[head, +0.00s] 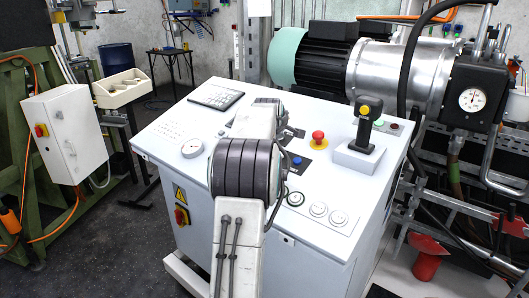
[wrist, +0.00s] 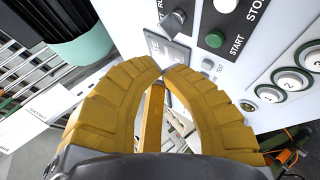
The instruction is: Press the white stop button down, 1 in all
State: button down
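The white stop button (wrist: 225,4) shows at the top edge of the wrist view, partly cut off, beside the printed word STOP. The green start button (wrist: 215,39) sits just below it on the white control panel (wrist: 245,65). My gripper (wrist: 161,71) has two yellow, ribbed fingers whose tips come together, with nothing seen held between them. The fingertips appear below and left of both buttons, near a grey labelled plate (wrist: 168,48). In the head view my arm covers the middle of the control desk (head: 165,125), and I cannot make out the stop button or fingertips there.
A black selector knob (wrist: 173,21) is left of the start button. Numbered white buttons (wrist: 287,82) are at the right. A large motor (head: 325,65) stands behind.

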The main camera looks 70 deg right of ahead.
jog(key=shift+f, duration=0.2)
dwell(0.4)
jog(key=shift+s+d+f+b, duration=0.1)
jog(key=shift+d+f+b, duration=0.25)
jog(key=shift+f+b, duration=0.6)
jog(key=shift+s+d+f+b, duration=0.1)
jog(key=shift+d+f+b, duration=0.35)
jog(key=shift+f, duration=0.85)
jog(key=shift+d+f+b, duration=0.2)
jog(key=shift+f+b, duration=0.7)
jog(key=shift+f, duration=0.25)
jog(key=shift+s+d+f+b, duration=0.25)
jog(key=shift+d+f+b, duration=0.15)
jog(key=shift+f, duration=0.2)
jog(key=c, duration=1.9)
grip_release()
grip_shut()
